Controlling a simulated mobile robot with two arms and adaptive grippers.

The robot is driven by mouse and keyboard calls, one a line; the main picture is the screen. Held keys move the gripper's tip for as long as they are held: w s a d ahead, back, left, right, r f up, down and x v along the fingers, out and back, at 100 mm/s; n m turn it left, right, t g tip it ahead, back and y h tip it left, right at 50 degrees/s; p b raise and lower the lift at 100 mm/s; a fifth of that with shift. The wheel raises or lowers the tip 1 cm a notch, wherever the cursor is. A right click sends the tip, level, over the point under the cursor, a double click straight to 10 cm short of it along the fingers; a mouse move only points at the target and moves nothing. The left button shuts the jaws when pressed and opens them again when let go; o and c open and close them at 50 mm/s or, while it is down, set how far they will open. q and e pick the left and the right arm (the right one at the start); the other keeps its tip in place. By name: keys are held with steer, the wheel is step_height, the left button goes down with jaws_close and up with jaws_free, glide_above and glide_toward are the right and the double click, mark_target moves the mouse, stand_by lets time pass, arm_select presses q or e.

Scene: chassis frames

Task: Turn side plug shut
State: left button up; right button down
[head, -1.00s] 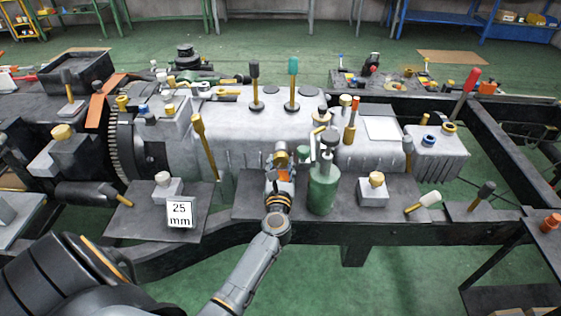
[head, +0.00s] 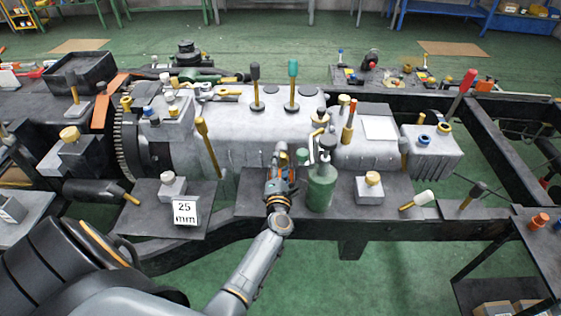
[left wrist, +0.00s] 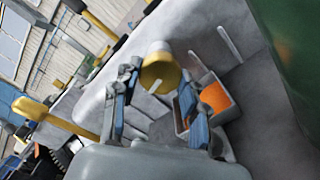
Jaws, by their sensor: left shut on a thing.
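The side plug (left wrist: 160,66) is a yellow cylinder with a pale end. It sits at the side of the grey gearbox casing (head: 240,125), and a thin pale line shows on it. My left gripper (left wrist: 157,90) is shut on the plug, one finger on each side. In the head view my left gripper (head: 281,158) is at the casing's near side, left of a green can, and mostly hides the plug. Pale line marks also show on the casing (left wrist: 230,43) beside the plug. My right gripper is not in view.
The green can (head: 321,188) stands close to the right of my left gripper. A small open box (left wrist: 213,102) with something orange in it is beside the fingers. A yellow-handled lever (head: 207,145) rises to the left. A 25 mm sign (head: 185,212) stands on the left plate.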

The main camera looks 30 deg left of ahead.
arm_select(q)
steer(key=shift+m+p, duration=0.45)
steer(key=shift+m, duration=1.05)
steer(key=o, duration=1.1)
steer(key=shift+o, duration=0.2)
steer(key=v, duration=0.7)
steer(key=shift+s+d, duration=0.2)
steer(key=shift+d, duration=0.05)
